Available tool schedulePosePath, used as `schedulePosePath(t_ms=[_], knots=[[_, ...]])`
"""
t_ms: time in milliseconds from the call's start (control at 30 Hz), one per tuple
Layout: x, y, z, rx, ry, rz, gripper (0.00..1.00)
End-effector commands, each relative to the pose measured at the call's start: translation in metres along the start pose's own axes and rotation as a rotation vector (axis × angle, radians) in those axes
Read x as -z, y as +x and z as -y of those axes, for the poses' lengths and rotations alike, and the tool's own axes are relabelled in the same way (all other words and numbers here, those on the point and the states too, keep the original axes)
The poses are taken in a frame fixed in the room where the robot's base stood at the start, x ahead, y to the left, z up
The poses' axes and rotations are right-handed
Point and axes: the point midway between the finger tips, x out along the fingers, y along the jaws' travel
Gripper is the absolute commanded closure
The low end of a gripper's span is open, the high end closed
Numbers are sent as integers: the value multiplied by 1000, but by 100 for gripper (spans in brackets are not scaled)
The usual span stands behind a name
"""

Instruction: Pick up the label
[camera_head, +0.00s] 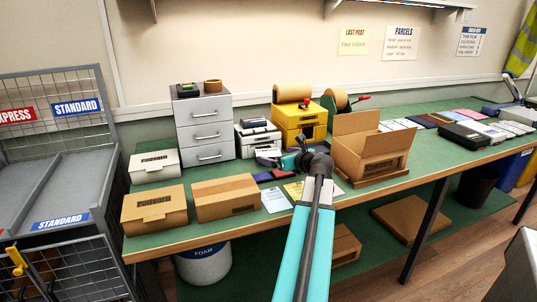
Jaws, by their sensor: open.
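A pale printed sheet (275,200) lies flat at the table's front edge, right of a closed brown box. A yellowish printed paper (294,190) lies just right of it, partly covered by my arm. I cannot tell which of these is the label. My gripper (262,158) is at the end of my teal arm, above the table and behind both papers, pointing left. Its jaws are open, small in view, close to the white boxes; I see nothing held between them.
Brown boxes (226,197) stand left of the papers. Grey drawers (205,127) and a yellow tape machine (299,120) stand behind. An open carton (367,148) stands on the right. Small dark flat items (275,175) lie under my gripper. Phones and trays fill the far right.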

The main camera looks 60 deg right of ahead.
Motion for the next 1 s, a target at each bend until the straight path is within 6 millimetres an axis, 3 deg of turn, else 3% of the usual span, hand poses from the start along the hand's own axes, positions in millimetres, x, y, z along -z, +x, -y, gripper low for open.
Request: schedulePosePath(t_ms=[200, 667, 1000], knots=[[0, 18, 0, -1, 0, -1, 0], [0, 23, -1, -1, -1, 0, 0], [-1, 57, -1, -2, -1, -1, 0]])
